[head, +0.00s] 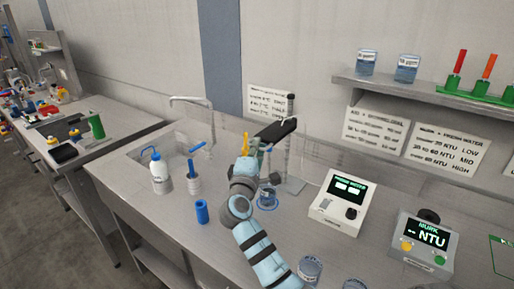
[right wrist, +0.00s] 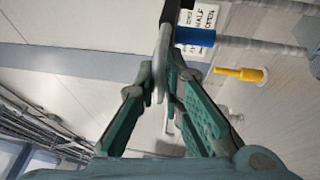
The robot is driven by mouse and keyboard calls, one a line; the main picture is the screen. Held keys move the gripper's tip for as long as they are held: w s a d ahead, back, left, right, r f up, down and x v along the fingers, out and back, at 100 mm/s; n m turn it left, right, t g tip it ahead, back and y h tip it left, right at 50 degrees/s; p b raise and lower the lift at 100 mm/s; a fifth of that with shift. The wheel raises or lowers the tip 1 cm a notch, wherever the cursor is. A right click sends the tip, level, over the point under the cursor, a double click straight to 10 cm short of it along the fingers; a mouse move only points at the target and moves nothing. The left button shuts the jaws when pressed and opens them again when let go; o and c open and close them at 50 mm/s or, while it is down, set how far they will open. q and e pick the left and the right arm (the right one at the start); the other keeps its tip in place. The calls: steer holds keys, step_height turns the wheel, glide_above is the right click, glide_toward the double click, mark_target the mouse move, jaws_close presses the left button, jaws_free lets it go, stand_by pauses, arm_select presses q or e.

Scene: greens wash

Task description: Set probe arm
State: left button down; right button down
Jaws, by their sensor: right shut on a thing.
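My right gripper (head: 247,162) reaches over the sink bench beside a stand with a pale upright post (head: 290,152). A black arm (head: 275,131) sticks out from the post to the left. In the right wrist view my right gripper (right wrist: 165,82) has its teal fingers closed on a thin dark grey bar (right wrist: 165,38), which I take for part of the probe arm. Near it are a blue collar (right wrist: 194,37) and a yellow tip (right wrist: 240,74). A beaker with a blue rim (head: 267,199) stands below. My left gripper is not in view.
A white meter (head: 337,203) and a grey NTU meter (head: 423,240) stand to the right. A wash bottle (head: 160,174), a holder with a blue tool (head: 194,184) and a blue cylinder (head: 202,211) stand left. Glass jars (head: 310,268) are at the front edge.

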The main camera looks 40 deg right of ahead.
steer(key=shift+r, duration=0.6)
steer(key=c, duration=1.7)
jaws_free()
steer(key=shift+w+a+f, duration=0.1)
steer(key=shift+f, duration=0.05)
steer(key=shift+f, duration=0.1)
steer(key=v, duration=0.7)
steer(key=shift+a, duration=0.3)
steer(key=shift+d+f, duration=0.15)
